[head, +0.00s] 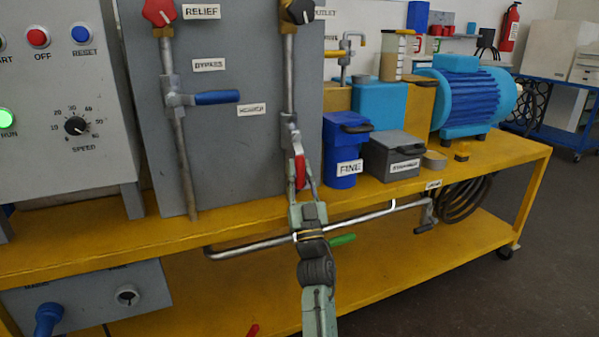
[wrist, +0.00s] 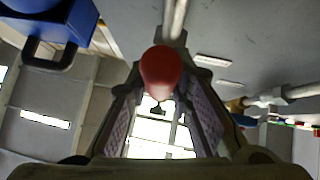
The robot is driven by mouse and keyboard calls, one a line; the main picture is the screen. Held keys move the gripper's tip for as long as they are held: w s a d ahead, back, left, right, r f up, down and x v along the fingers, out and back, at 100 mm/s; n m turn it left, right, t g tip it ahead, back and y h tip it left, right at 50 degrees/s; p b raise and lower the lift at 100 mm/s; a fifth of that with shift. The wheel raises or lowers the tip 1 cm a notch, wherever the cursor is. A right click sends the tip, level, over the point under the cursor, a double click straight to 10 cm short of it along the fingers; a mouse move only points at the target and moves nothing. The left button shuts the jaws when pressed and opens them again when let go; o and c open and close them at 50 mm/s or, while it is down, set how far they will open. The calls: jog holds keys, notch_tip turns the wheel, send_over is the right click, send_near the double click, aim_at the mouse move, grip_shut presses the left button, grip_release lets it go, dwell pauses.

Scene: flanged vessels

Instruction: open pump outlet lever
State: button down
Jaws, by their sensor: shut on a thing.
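A red-handled lever (head: 300,170) hangs down on the right vertical pipe (head: 289,85) of the grey panel. I take it as the outlet lever, though its own label cannot be read. My gripper (head: 301,186) reaches up from below and is shut on this red handle. In the wrist view the red handle (wrist: 160,70) stands between the two finger pads, its rounded end towards the camera. The fingers hide part of the lever in the head view.
A blue bin (head: 340,150) marked FINE stands close right of my gripper. A green handle (head: 342,239) and a horizontal pipe (head: 250,247) lie by my arm. The floor at right is clear.

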jog(key=c, duration=1.7)
grip_release()
jog(key=shift+w+d+r+h, duration=0.1)
jog(key=shift+w+d+h, duration=0.1)
jog(key=shift+h, duration=0.1)
jog(key=shift+o, duration=1.4)
jog(key=shift+s+a, duration=0.1)
notch_tip(320, 180, up, 10)
